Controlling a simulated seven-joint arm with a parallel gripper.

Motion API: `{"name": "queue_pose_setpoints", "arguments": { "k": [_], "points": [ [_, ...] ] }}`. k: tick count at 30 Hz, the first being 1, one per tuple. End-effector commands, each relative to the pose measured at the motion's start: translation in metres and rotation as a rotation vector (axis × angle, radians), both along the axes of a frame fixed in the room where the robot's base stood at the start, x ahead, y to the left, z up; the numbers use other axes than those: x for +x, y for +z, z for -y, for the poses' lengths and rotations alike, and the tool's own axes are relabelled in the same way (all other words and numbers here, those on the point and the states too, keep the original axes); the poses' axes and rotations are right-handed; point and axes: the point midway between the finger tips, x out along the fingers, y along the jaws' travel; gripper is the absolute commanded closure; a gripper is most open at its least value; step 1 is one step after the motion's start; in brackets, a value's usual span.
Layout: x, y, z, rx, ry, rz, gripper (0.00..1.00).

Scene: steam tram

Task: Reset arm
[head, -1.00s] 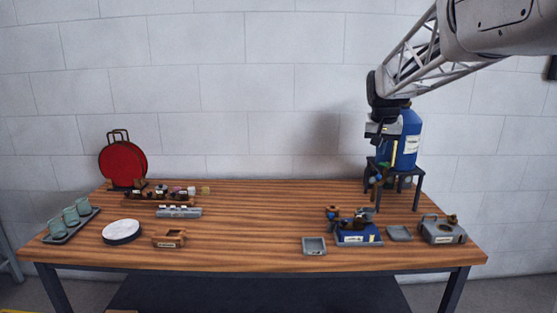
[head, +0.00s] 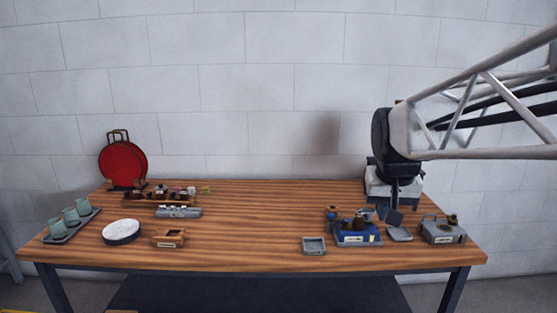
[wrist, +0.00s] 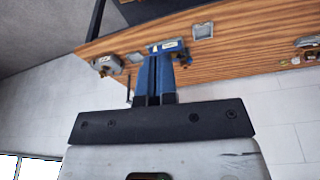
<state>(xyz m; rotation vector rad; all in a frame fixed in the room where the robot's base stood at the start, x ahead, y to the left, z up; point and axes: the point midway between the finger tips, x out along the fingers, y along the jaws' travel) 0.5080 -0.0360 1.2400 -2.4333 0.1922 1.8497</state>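My gripper (head: 390,215) hangs below my arm on the right side of the table, in front of where the blue tank stood in view. In the wrist view my gripper (wrist: 155,62) shows two blue fingers side by side at the middle of a dark bar. They look shut, with only a thin dark line between them and nothing seen held. The fingers point toward the blue tram base (head: 357,238), which also shows in the wrist view (wrist: 166,46). Whether they touch anything is unclear, but they appear above the table. The blue tank and its dark stand are hidden behind my arm.
A grey box (head: 443,231) and small grey trays (head: 400,234) (head: 314,246) lie near the tram base on the wooden table (head: 260,225). A red disc (head: 122,162), green cups (head: 70,216), a white round dish (head: 121,232) and racks stand left. The table middle is clear.

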Motion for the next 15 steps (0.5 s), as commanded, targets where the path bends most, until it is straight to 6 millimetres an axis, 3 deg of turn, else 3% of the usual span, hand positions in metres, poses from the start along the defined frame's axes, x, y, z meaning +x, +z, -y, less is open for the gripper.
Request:
{"name": "queue_pose_setpoints", "arguments": {
  "k": [3, 15],
  "points": [
    [-0.033, -0.012, -0.007, 0.001, 0.020, -0.005, 1.00],
    [-0.133, -0.063, -0.024, 0.007, 0.086, -0.024, 1.00]
  ]
}}
